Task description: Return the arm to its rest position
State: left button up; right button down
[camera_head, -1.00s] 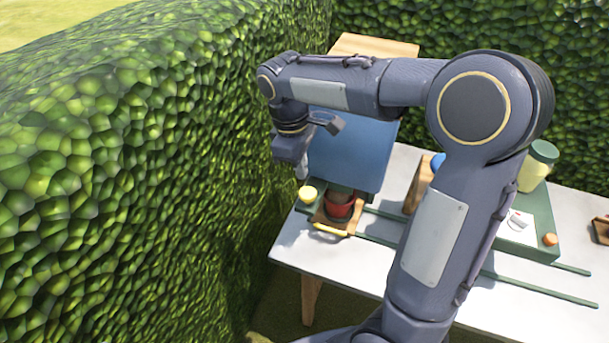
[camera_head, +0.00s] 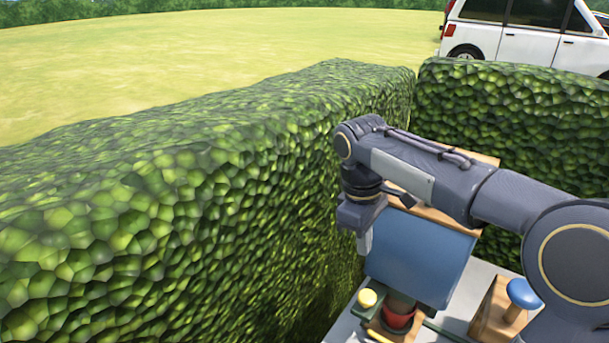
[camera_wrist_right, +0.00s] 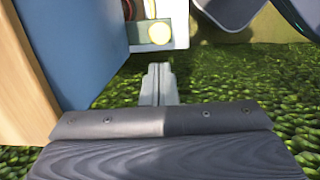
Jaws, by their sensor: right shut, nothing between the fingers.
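My right arm reaches in from the right in the head view. Its gripper (camera_head: 364,242) points down in front of the hedge, at the left side of the blue panel. In the right wrist view the fingers (camera_wrist_right: 158,70) are together with nothing between them. The gripper is apart from the things on the table. My left gripper is not in view.
The leafy hedge (camera_head: 200,210) stands close on the left. The blue panel (camera_head: 420,255) stands on the white table (camera_head: 455,325). A red pot (camera_head: 398,320), a yellow round thing (camera_head: 367,298) and a blue-topped wooden thing (camera_head: 523,293) are near it. Open grass lies beyond.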

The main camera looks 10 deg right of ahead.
jog(key=s+a+f+m+t+y, duration=0.1)
jog(key=s+f+m+t+y, duration=0.1)
jog(key=s, duration=0.8)
jog(key=s+a+f+m+t+y, duration=0.1)
jog(key=s+f+m+t+y, duration=0.2)
jog(key=s+m, duration=0.4)
notch_tip(320, 180, down, 3)
jog(key=s+t, duration=0.1)
jog(key=s, duration=0.1)
jog(key=shift+s+a+r+m, duration=0.15)
jog(key=shift+s+a+m, duration=0.05)
jog(key=shift+s+m, duration=0.2)
